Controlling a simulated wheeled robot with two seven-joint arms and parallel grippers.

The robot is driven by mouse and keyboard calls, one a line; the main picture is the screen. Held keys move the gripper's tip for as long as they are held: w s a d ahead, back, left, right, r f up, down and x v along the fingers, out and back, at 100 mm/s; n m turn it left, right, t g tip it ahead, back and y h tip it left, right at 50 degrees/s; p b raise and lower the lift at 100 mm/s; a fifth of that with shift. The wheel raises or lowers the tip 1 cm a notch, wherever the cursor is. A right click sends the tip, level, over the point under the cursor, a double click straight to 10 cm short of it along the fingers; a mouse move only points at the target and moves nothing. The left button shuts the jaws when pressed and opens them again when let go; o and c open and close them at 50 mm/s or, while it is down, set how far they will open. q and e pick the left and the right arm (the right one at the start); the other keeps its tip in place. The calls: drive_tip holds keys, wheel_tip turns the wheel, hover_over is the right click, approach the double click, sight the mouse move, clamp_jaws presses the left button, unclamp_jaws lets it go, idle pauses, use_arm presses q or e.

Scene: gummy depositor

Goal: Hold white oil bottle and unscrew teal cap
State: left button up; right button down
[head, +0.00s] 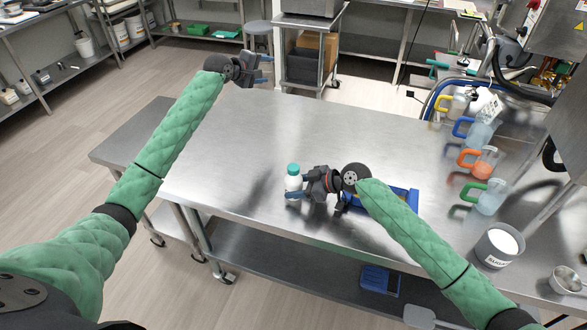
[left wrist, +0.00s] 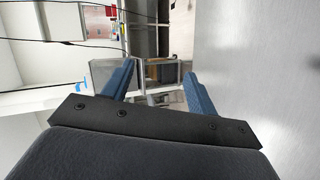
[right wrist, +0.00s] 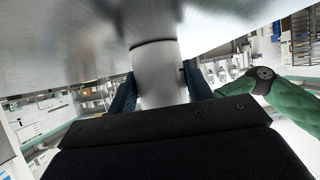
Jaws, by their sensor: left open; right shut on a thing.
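The white oil bottle (head: 293,184) stands upright at the middle of the steel table, with its teal cap (head: 293,169) on top. My right gripper (head: 295,191) is shut on the bottle's body from the right. In the right wrist view the white bottle (right wrist: 158,75) fills the space between the blue fingers; the cap does not show there. My left gripper (head: 265,70) is open and empty, high up beyond the table's far left corner, well away from the bottle. Its spread blue fingers (left wrist: 160,90) show nothing between them in the left wrist view.
The steel table (head: 270,125) is clear left of and behind the bottle. A blue tray (head: 408,197) lies right of it, partly behind my right arm. Several jugs with coloured handles (head: 487,160) line the right side. A sugar container (head: 497,245) stands near the front right.

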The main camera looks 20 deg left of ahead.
use_arm(q)
drive_tip(key=s+d+r+m+g, duration=0.1)
drive_tip(key=s+d+g, duration=0.25)
drive_tip(key=d, duration=0.65)
drive_tip(key=s+d+r+m+g, duration=0.1)
drive_tip(key=s+d+g, duration=0.3)
drive_tip(key=d, duration=0.5)
drive_tip(key=n+g+y, duration=0.1)
drive_tip(key=g+y, duration=0.4)
hover_over(293, 167)
drive_tip(key=f, duration=0.6)
drive_tip(key=shift+w+d+f, duration=0.25)
drive_tip(key=shift+w, duration=0.15)
drive_tip(key=shift+s+a+f, duration=0.2)
drive_tip(key=shift+s+f, duration=0.05)
drive_tip(key=shift+s, duration=0.15)
drive_tip(key=shift+f, duration=4.35)
